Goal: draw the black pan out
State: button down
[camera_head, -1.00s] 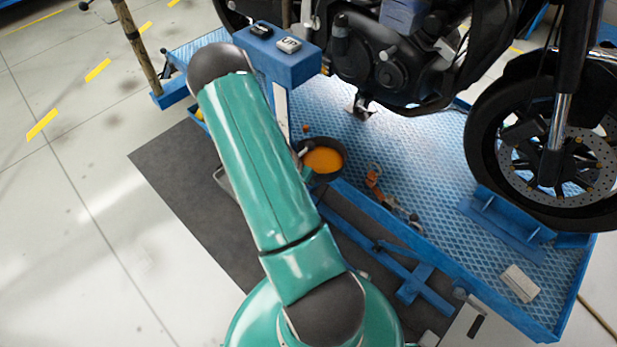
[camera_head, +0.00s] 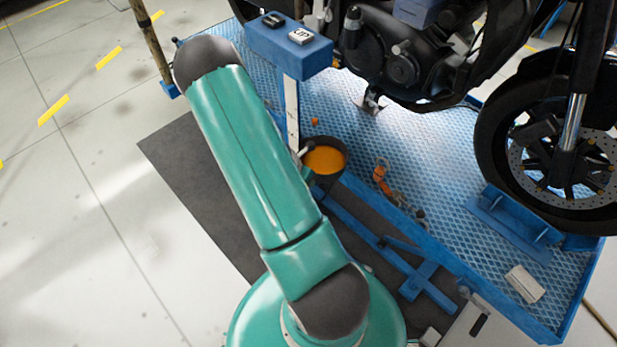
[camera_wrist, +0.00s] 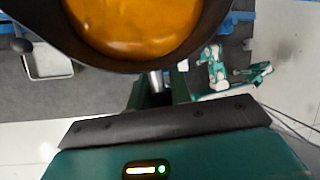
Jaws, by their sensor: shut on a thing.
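The black pan (camera_head: 329,181) holds orange liquid and sits at the near edge of the blue platform in the head view, just right of my arm. In the wrist view the pan (camera_wrist: 118,66) fills the top of the picture, and the orange liquid (camera_wrist: 135,25) lies inside its rim. My gripper (camera_wrist: 160,84) is shut at the pan's near side; the exact grip is partly hidden under the rim. In the head view my arm hides most of the gripper. I cannot tell whether the pan touches the platform.
The blue ramp platform (camera_head: 440,185) carries a motorcycle (camera_head: 400,60). A dark mat (camera_head: 190,175) is on the floor; a silver tray (camera_wrist: 48,62) shows in the wrist view.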

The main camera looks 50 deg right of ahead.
jog(key=shift+a+r, duration=0.15)
jog(key=shift+a, duration=0.65)
jog(key=shift+a+r, duration=0.1)
jog(key=shift+a, duration=0.7)
jog(key=shift+w, duration=0.15)
